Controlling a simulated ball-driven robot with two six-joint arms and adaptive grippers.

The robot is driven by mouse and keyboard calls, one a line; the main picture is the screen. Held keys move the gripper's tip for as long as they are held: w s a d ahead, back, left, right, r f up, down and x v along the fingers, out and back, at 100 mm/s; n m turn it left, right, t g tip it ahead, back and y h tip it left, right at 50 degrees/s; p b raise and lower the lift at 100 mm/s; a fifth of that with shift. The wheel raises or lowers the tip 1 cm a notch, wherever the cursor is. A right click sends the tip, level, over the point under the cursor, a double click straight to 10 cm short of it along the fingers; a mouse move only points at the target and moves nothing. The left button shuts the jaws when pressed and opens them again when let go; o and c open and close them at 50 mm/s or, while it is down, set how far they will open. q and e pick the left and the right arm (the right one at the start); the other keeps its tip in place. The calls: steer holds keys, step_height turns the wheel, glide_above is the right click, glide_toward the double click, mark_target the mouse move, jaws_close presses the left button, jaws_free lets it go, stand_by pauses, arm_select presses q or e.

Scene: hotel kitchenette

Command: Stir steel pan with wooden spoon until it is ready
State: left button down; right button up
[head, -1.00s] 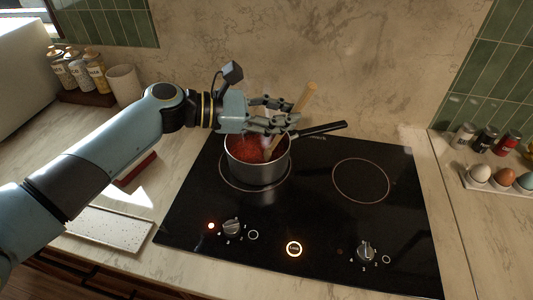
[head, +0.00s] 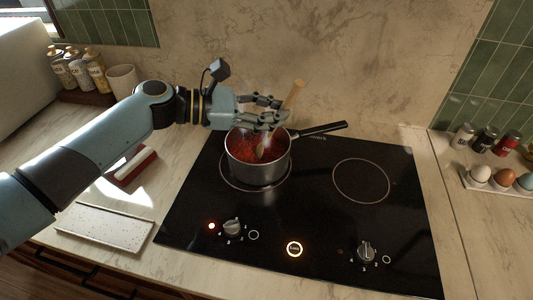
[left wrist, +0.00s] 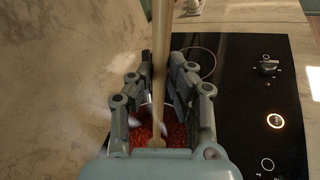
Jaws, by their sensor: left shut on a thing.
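The steel pan (head: 258,172) stands on the left burner of the black hob and holds chunky red food (head: 247,146). Its dark handle (head: 322,129) points to the right and back. My left gripper (head: 278,112) is above the pan and shut on the wooden spoon (head: 294,95). The spoon is tilted, with its top to the upper right and its lower end in the red food. In the left wrist view the spoon (left wrist: 160,60) runs between the two fingers, and the red food (left wrist: 145,133) shows below. My right gripper is not in view.
The hob (head: 330,225) has an empty right burner, knobs and a lit ring. A speckled tray (head: 105,228) and a red-and-white item (head: 135,165) lie at left. Bottles (head: 80,68) and a cup (head: 123,80) stand behind. Jars (head: 485,140) and eggs (head: 503,179) are at right.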

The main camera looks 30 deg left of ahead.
arm_select(q)
steer(key=s+d+r, duration=0.1)
steer(key=d+r, duration=0.2)
steer(key=r, duration=1)
steer(key=shift+d+r, duration=0.3)
steer(key=shift+r, duration=0.05)
